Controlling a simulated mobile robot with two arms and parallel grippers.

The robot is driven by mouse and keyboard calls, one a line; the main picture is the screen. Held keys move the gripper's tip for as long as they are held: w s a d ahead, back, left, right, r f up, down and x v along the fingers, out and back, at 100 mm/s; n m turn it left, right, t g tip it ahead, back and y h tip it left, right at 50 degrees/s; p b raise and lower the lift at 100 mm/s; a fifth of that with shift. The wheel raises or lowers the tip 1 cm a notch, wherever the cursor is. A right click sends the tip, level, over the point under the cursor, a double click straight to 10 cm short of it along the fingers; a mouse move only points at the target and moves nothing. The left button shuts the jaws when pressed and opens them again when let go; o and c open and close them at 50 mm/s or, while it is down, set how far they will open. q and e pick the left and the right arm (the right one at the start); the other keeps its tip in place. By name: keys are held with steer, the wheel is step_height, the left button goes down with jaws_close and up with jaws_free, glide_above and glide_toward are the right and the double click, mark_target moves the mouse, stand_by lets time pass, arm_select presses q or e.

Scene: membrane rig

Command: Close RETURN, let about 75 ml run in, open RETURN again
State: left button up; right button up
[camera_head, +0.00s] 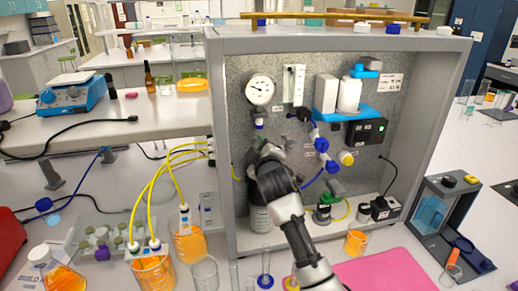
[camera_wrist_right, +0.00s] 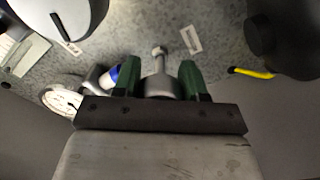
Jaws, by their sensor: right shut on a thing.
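My right gripper (camera_head: 267,152) reaches into the rig cabinet (camera_head: 310,42) against its speckled back panel. In the right wrist view its green fingers (camera_wrist_right: 162,82) sit on either side of a grey round fitting with a metal stem (camera_wrist_right: 159,62), and are shut on it. I cannot read a RETURN label, and in the head view my arm hides this fitting. A round pressure gauge (camera_head: 260,90) is above the gripper; it also shows in the wrist view (camera_wrist_right: 66,102). Beakers with orange liquid (camera_head: 153,270) stand at the lower left, with yellow tubes (camera_head: 160,180) running to the rig. My left gripper is not in view.
A white-capped bottle (camera_head: 349,94) on a blue shelf and a dark display box (camera_head: 366,133) are right of my arm. An empty beaker (camera_head: 205,272) and an orange-filled one (camera_head: 355,241) stand in front. A pink mat (camera_head: 385,272) lies at the lower right.

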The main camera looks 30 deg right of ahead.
steer(key=m, duration=0.6)
steer(key=shift+a+f, duration=0.1)
steer(key=shift+f, duration=0.1)
steer(key=m+p, duration=0.1)
steer(key=m, duration=0.5)
steer(key=shift+m, duration=0.4)
steer(key=o, duration=0.9)
steer(key=shift+o, duration=0.2)
